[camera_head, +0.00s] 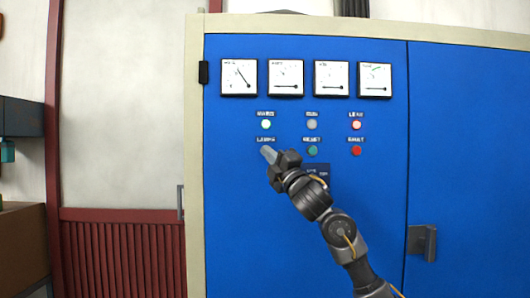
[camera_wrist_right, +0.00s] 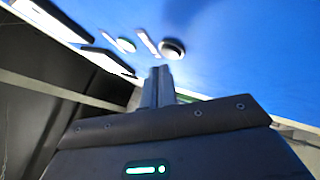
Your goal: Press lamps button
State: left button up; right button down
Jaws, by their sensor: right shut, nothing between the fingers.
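The blue control panel (camera_head: 240,200) carries a label reading roughly "LAMPS" (camera_head: 266,140) at the left of its lower row. My right gripper (camera_head: 267,152) is shut and empty, with its tips just below that label. The gripper covers the spot where the lamps button would be in the head view. In the right wrist view, the shut fingers (camera_wrist_right: 158,82) point at the blue panel, and a round button with a pale rim (camera_wrist_right: 172,48) lies just beyond their tips. I cannot tell if they touch. My left gripper is not in view.
A green button (camera_head: 312,151) and a red button (camera_head: 356,151) sit to the right in the same row. Above are a lit white-green lamp (camera_head: 266,125), a grey lamp (camera_head: 312,125) and a red-rimmed lamp (camera_head: 356,125). Several dial gauges (camera_head: 285,78) line the top. A door handle (camera_head: 422,242) sticks out lower right.

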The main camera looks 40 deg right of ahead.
jog(key=shift+w+d, duration=0.5)
jog(key=shift+w, duration=0.1)
dwell(1.1)
jog(key=shift+s+a, duration=0.45)
jog(key=shift+s, duration=0.2)
jog(key=shift+a, duration=0.1)
jog(key=s+a, duration=0.1)
jog(key=s, duration=0.1)
jog(key=s+a, duration=0.2)
jog(key=shift+b, duration=0.3)
dwell(0.9)
